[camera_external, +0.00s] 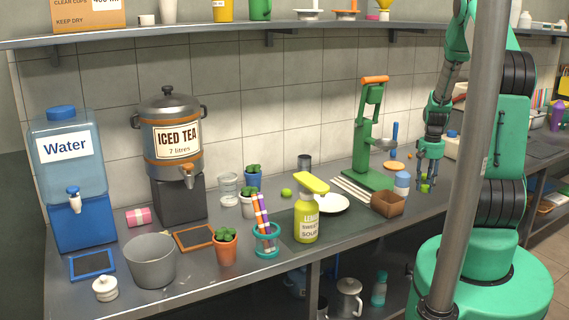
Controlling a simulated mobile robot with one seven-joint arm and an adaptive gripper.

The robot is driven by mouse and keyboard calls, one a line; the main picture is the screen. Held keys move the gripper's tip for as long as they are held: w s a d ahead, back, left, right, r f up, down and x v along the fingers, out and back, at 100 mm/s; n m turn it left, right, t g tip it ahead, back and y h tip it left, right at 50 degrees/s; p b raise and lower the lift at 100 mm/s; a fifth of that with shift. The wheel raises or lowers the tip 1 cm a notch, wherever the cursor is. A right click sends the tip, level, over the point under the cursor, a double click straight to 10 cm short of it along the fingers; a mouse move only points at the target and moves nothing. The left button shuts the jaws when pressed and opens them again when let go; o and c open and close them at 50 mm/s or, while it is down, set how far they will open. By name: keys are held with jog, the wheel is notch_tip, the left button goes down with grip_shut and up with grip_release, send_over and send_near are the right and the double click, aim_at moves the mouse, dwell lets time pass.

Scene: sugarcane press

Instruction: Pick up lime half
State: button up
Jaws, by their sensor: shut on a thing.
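My gripper (426,181) points down at the right part of the counter, to the right of the green press. It is shut on a small bright green lime half (424,188), which shows at the fingertips just above or at the counter; I cannot tell whether it touches the surface. Another small green round thing (286,193), like a lime, lies on the counter left of the white plate.
The green press (372,150) with an orange handle stands left of my gripper. A yellow-green bottle (306,220) stands further left. A shelf (230,35) runs above. A grey pole hides part of my arm.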

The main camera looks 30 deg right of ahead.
jog(key=s+a, duration=0.1)
jog(key=s, duration=0.1)
jog(key=s+a, duration=0.2)
jog(key=s+a+p, duration=0.1)
jog(key=s+a, duration=0.1)
jog(key=shift+s+r, duration=0.4)
jog(key=shift+d+r, duration=0.1)
dwell(0.5)
notch_tip(320, 180, up, 8)
jog(key=w+a+n+p, duration=0.2)
jog(key=a+n+p, duration=0.1)
jog(key=a, duration=1.2)
jog(key=w+a+n+p, duration=0.3)
jog(key=a+n, duration=0.1)
jog(key=a, duration=1.1)
notch_tip(320, 180, down, 5)
jog(key=shift+f, duration=0.2)
jog(key=b, duration=0.2)
send_over(336, 203)
jog(key=shift+w+d+f, duration=0.1)
jog(key=shift+f, duration=0.65)
